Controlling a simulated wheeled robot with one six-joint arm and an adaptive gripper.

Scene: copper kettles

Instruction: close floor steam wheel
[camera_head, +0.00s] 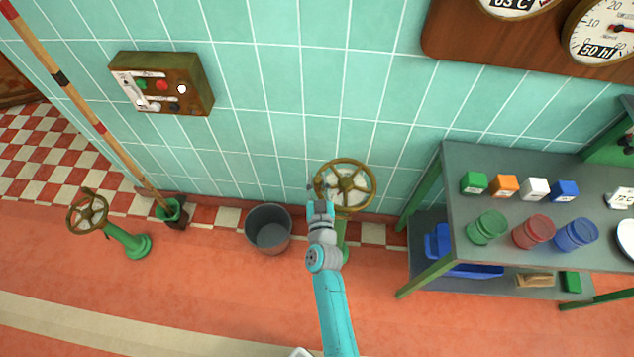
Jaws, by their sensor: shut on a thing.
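A brass hand wheel (372,188) with spokes stands on a green floor post (344,238) near the tiled wall, in the middle of the view. My gripper (317,192) is at the left side of this wheel's rim and is shut on it. The fingers are small here, and my wrist hides part of the rim's lower left. A second brass wheel (103,217) stands on a green floor post (133,243) at the left, apart from my gripper. No label on either wheel can be read.
A grey bucket (268,235) stands on the floor just left of my arm. A grey-topped bench (455,165) with blocks and round tins is at the right. A control box (165,83) hangs on the wall. A long pole (85,105) leans at the left. Open red floor lies in front.

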